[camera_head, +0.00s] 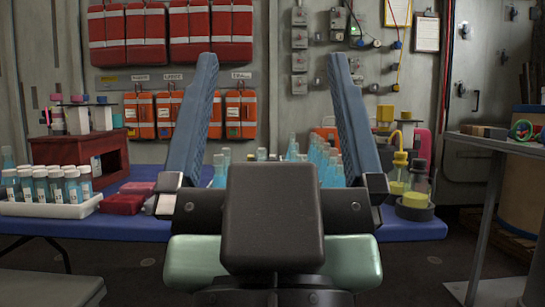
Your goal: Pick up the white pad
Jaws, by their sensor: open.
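A small whitish block (165,206), which looks like the white pad, shows at the front of the blue table, just right of the dark red packs. Its right side is hidden behind the base of my gripper's left finger, so its full shape cannot be told. My gripper (272,62) is open and empty in the middle of the view, its two blue ridged fingers wide apart and pointing away from me. The pad appears beside the left finger's base in the picture, not between the fingers.
The blue table (100,228) holds a white rack (50,210) of capped bottles, dark red packs (122,204), a dark red box (75,155) and several blue-liquid bottles (325,160) behind my gripper. Yellow-capped bottles (418,177) stand right. A grey side table (490,143) is far right.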

